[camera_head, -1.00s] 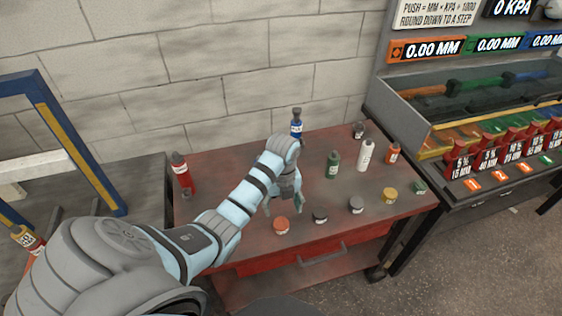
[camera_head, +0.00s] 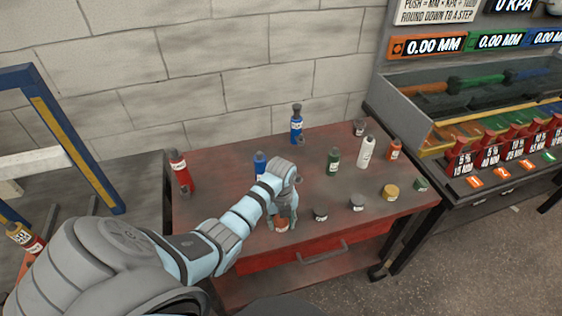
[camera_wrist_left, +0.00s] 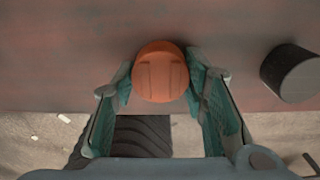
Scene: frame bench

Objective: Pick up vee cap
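An orange cap (camera_head: 282,226) with grooves across its top sits near the front edge of the red table; no readable label confirms it as the vee cap. My left gripper (camera_head: 284,221) is down around it. In the left wrist view the orange cap (camera_wrist_left: 160,72) lies between the two teal fingertips of my left gripper (camera_wrist_left: 159,80). The fingers are spread on either side, very close to the cap, and I cannot tell if they touch it. My right gripper is not in view.
A blue bottle (camera_head: 260,162) stands behind my wrist. Green (camera_head: 333,163) and white (camera_head: 367,153) bottles stand further right.

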